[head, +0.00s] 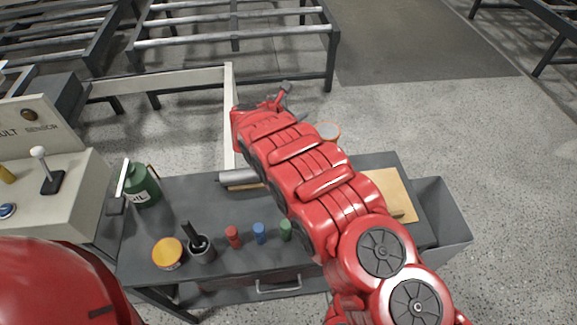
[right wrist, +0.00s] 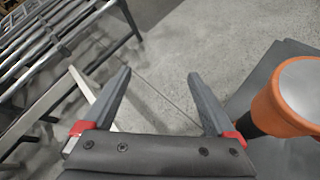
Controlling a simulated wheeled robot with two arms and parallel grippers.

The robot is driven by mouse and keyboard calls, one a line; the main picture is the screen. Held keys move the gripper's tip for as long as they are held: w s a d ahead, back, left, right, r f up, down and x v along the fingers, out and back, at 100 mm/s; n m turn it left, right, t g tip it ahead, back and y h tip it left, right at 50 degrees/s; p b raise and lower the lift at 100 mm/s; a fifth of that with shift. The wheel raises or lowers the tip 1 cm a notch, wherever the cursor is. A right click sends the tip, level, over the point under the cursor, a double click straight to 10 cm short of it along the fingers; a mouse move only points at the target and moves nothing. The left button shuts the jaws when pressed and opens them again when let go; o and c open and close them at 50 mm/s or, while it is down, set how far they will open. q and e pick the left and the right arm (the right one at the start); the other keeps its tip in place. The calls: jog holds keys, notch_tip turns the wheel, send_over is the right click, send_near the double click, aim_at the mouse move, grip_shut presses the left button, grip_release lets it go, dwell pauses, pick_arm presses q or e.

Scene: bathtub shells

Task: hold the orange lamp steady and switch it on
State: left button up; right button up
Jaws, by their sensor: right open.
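The orange lamp (right wrist: 290,100) is at the right of the right wrist view, with an orange rim around a pale round face and a dark part to its left. In the head view only its round top (head: 328,131) shows past my right arm; the rest is hidden. My right gripper (right wrist: 159,77) is open and empty, with bare floor showing between its fingers. It is beside the lamp, not around it. In the head view the right gripper (head: 284,97) is small beyond the wrist. My left gripper is out of view.
A dark workbench (head: 215,190) holds an oil can (head: 141,187), an orange-lidded tin (head: 168,252), a dark cup (head: 202,250) and red, blue and green small items. A grey cylinder (head: 238,175) lies near the back edge. A control panel (head: 50,205) stands left.

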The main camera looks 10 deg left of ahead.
jog(key=s+a+f+n, duration=0.2)
jog(key=s+a, duration=0.6)
jog(key=a, duration=0.1)
jog(key=s+d+f+m+g+h, duration=0.1)
jog(key=s+d+f+h, duration=0.15)
jog(key=s+d, duration=0.3)
jog(key=s+d+f+m+g+h, duration=0.1)
jog(key=s+d+m+h, duration=0.1)
jog(key=s+d+h, duration=0.3)
jog(key=shift+y, duration=0.95)
jog(key=x, duration=1.8)
jog(key=shift+w+r, duration=0.2)
jog(key=shift+r, duration=0.05)
grip_shut()
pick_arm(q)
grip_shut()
